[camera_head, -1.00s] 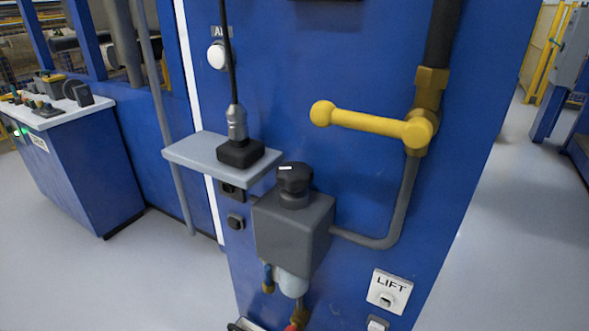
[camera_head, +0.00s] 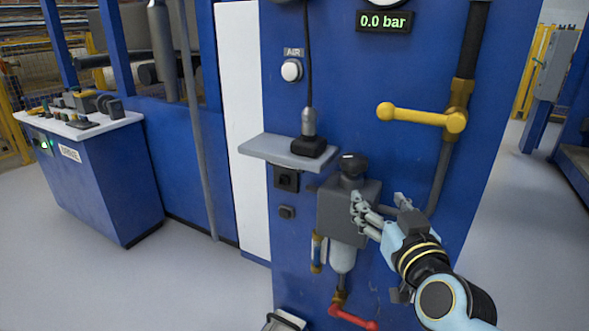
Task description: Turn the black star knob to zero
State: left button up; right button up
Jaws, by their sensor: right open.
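The black star knob (camera_head: 353,166) sits on top of a grey regulator box (camera_head: 335,206) on the blue panel. A small white mark shows on the knob's top. A display (camera_head: 384,21) above reads 0.0 bar. My right gripper (camera_head: 377,206) is open, in front of the box's right side and below the knob. It appears apart from the knob; whether it touches the box I cannot tell. My left gripper is out of view.
A yellow lever valve (camera_head: 422,116) stands out at upper right. A grey shelf (camera_head: 266,150) holds a black device (camera_head: 309,147) with a cable, left of the knob. A red lever (camera_head: 353,318) is below. A console (camera_head: 90,180) stands at far left.

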aim_at(359, 167)
jog(key=shift+t, duration=0.3)
jog(key=w+r, duration=0.1)
jog(key=w, duration=0.3)
jog(key=w+a+r+p, duration=0.1)
jog(key=w, duration=0.1)
jog(key=shift+w+r, duration=0.15)
jog(key=shift+r, duration=0.2)
jog(key=w, duration=0.5)
jog(key=shift+w+a+f, duration=0.15)
jog(key=shift+w, duration=0.2)
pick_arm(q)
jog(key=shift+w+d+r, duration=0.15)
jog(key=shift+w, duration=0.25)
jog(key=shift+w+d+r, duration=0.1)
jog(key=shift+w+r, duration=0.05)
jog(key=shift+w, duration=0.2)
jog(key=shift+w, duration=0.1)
